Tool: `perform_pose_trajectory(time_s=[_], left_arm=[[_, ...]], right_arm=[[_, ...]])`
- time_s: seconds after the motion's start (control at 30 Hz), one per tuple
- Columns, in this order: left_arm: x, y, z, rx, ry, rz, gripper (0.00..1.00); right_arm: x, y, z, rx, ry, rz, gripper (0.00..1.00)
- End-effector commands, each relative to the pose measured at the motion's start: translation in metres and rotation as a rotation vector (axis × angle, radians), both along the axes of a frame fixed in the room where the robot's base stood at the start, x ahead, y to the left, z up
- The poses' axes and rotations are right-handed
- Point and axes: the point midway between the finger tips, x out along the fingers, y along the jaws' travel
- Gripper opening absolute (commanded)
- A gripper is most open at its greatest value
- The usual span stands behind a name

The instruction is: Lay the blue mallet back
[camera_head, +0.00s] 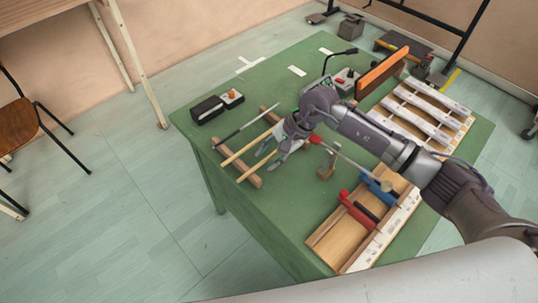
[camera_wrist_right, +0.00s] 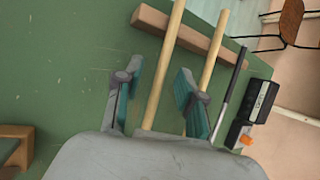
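My right gripper (camera_head: 268,160) is low over the wooden stick rests on the green table; in the right wrist view (camera_wrist_right: 155,95) its two fingers stand apart. One pale wooden stick (camera_wrist_right: 165,60) runs between the fingers, with a gap on both sides. A second pale stick (camera_wrist_right: 214,55) passes just outside the right finger. Both sticks lie across a wooden rest (camera_head: 222,163). No blue mallet head is plain; the sticks' near ends are hidden by my gripper. A blue-handled item (camera_head: 374,184) lies in the wooden tray (camera_head: 325,243). My left gripper is not in view.
A dark stick (camera_head: 238,127) lies beside the pale ones. A black box (camera_head: 207,109) stands at the far left corner. A red-handled item (camera_head: 355,210) is in the tray. A xylophone-like bar frame (camera_head: 428,118) and an orange panel (camera_head: 382,72) stand at the right.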

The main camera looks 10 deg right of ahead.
Motion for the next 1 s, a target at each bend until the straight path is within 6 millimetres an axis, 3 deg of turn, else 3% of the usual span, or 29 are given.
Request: perform_pose_trajectory(time_s=[0.17, 0.6, 0.8, 1.0], left_arm=[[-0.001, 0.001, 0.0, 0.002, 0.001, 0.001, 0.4], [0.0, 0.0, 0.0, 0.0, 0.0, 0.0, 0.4], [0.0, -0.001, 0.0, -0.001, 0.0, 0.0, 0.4], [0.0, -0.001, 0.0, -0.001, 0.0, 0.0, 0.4]], right_arm=[[0.001, -0.008, 0.01, -0.002, -0.002, -0.002, 0.39], [-0.002, -0.052, 0.084, -0.001, -0.003, -0.002, 0.39], [-0.003, -0.062, 0.1, -0.001, -0.001, 0.0, 0.39], [-0.003, -0.063, 0.103, 0.0, 0.0, 0.0, 0.39]])
